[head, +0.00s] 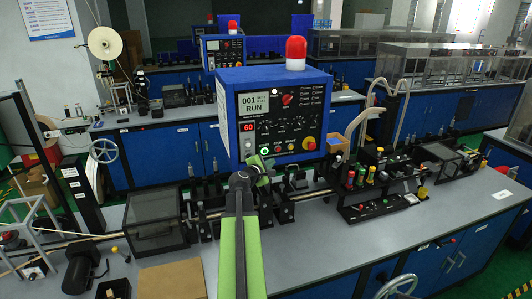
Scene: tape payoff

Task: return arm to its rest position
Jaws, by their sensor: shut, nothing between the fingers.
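My arm reaches forward from the bottom middle of the head view. My gripper (258,167) is at its far end, in front of the lower left of the blue control box (228,110). The gripper looks small and shut, with nothing seen in it. I cannot tell whether it touches the box's panel or is apart from it. The panel shows "001 RUN", a red "60" readout, a lit green button, and several knobs. A red lamp (296,52) stands on top of the box.
A grey bench (330,245) spans the front, bearing a row of black fixtures, a clear-covered box (155,222) and a button console (385,200). A cardboard box (172,280) lies at the front left. A tape reel (105,43) stands at the back left.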

